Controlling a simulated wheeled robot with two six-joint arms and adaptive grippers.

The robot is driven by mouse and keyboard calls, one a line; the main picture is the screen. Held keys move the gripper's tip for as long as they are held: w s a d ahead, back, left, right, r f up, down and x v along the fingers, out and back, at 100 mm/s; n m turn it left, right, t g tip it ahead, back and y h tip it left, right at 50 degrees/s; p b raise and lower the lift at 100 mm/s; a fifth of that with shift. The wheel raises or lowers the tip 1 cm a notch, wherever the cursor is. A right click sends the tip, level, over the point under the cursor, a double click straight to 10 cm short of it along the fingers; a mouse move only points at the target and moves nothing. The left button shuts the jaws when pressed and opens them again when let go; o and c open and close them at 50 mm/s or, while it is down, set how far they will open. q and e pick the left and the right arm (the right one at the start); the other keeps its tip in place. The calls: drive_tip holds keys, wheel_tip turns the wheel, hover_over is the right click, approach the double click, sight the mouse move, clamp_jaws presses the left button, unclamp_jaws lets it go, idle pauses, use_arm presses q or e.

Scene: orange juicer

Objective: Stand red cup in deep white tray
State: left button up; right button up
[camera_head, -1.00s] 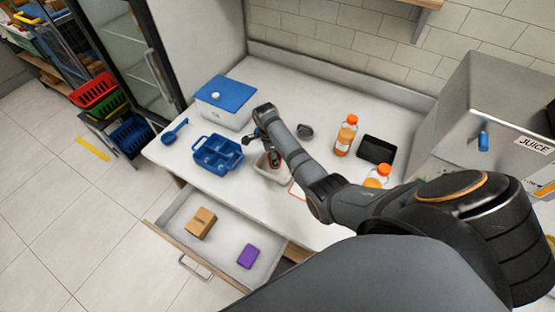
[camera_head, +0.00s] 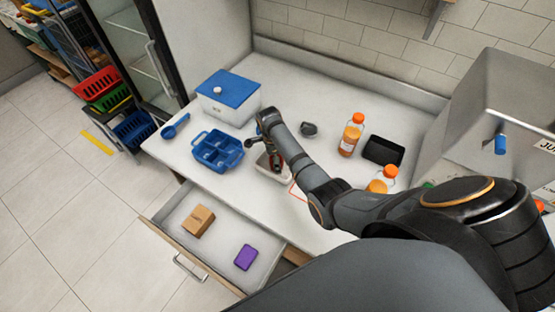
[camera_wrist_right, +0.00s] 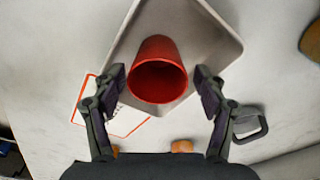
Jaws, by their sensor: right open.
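The red cup (camera_wrist_right: 156,52) is inside the deep white tray (camera_wrist_right: 218,48) in the right wrist view. Its mouth faces the wrist camera and it looks empty; its base is hidden. My right gripper (camera_wrist_right: 160,76) is open, with one finger on each side of the cup and a visible gap on both sides. In the head view, the tray (camera_head: 261,162) sits near the counter's front edge, and my right gripper (camera_head: 270,150) points down over it. The cup is only a small red patch there, mostly hidden by the gripper. My left gripper is not in view.
A blue divided caddy (camera_head: 216,152) stands left of the tray, and a blue-lidded white box (camera_head: 229,97) behind it. Orange juice bottles (camera_head: 352,136) and a black tray (camera_head: 383,151) stand to the right. An open drawer (camera_head: 221,238) juts out below the counter.

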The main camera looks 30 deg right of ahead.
wheel_tip(320, 180, up, 13)
drive_tip(key=a+b, duration=0.1)
drive_tip(key=shift+w+a+f, duration=0.2)
drive_tip(key=shift+w, duration=0.15)
drive_tip(key=shift+f, duration=0.1)
